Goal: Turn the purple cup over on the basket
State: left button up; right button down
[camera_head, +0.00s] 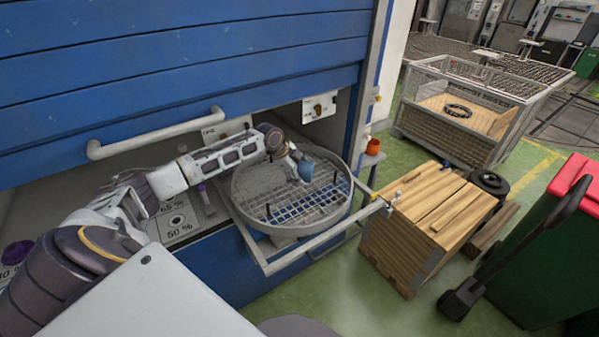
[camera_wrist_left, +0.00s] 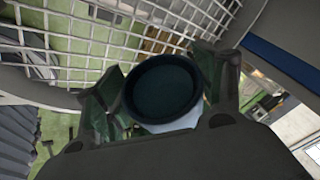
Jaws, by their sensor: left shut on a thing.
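The basket (camera_head: 238,190) is a round grey wire-mesh tray on a rail frame in front of the blue machine. My left gripper (camera_head: 303,163) is above the basket's far right part, shut on a pale blue cup-like thing (camera_head: 306,171). In the left wrist view, the held cup (camera_wrist_left: 163,88) shows a dark round opening facing the camera and a pale side below, between the fingers (camera_wrist_left: 160,95). No clear purple shows on it. A purple object (camera_head: 17,253) stands at the far left, partly hidden by my arm. My right gripper is not in view.
The blue shutter (camera_head: 200,60) with its grey handle (camera_head: 155,138) hangs above my arm. A panel with percent labels (camera_head: 178,222) lies left of the basket.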

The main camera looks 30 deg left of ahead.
pick_arm(q)
jog(key=shift+f+b, duration=2.85)
jog(key=shift+f, duration=0.35)
jog(key=shift+f+b, duration=0.4)
jog(key=shift+f, duration=1.4)
jog(key=shift+f, duration=0.15)
